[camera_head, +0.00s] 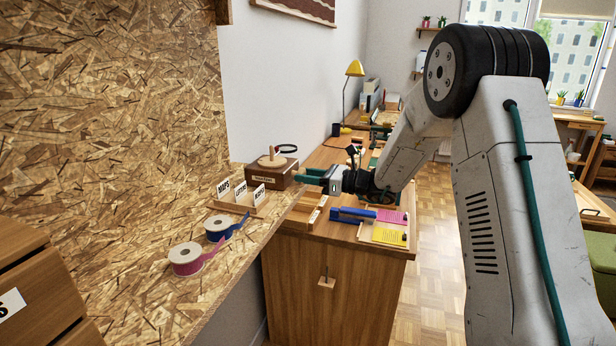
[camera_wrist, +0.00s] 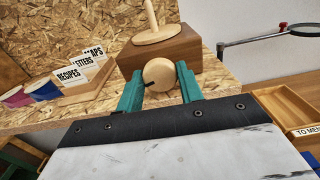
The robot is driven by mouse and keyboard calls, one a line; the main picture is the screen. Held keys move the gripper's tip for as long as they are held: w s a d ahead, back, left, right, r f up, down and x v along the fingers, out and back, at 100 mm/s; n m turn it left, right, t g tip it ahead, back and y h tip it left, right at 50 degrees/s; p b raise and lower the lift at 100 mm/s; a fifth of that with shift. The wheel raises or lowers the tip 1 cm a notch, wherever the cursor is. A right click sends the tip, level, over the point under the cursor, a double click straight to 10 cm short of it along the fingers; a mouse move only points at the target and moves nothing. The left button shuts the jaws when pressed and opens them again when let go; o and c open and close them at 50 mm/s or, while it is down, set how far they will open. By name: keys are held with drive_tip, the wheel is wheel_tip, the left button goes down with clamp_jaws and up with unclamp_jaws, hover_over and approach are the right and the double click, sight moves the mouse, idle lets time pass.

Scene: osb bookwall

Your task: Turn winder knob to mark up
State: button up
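The winder is a brown wooden box (camera_wrist: 180,48) with a pale post and disc on top; in the head view it stands (camera_head: 270,175) at the ledge's right end. Its round pale knob (camera_wrist: 160,72) faces the wrist camera. A short dark mark on the knob points left and slightly down. The teal fingers of my gripper (camera_wrist: 160,80) lie on both sides of the knob and appear to touch it. In the head view my gripper (camera_head: 310,176) is at the front of the box; the knob is not clear there.
A card holder (camera_head: 238,203) with labelled cards and pink (camera_head: 186,258) and blue (camera_head: 218,228) tape rolls stand left of the winder. A magnifier (camera_wrist: 300,29) is to the right. The desk below holds a wooden tray (camera_wrist: 290,115), a blue stapler (camera_head: 352,214) and coloured notes.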

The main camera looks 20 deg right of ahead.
drive_tip(key=shift+n, duration=0.4)
drive_tip(key=shift+n, duration=3.5)
drive_tip(key=o, duration=1)
drive_tip(key=shift+f, duration=0.1)
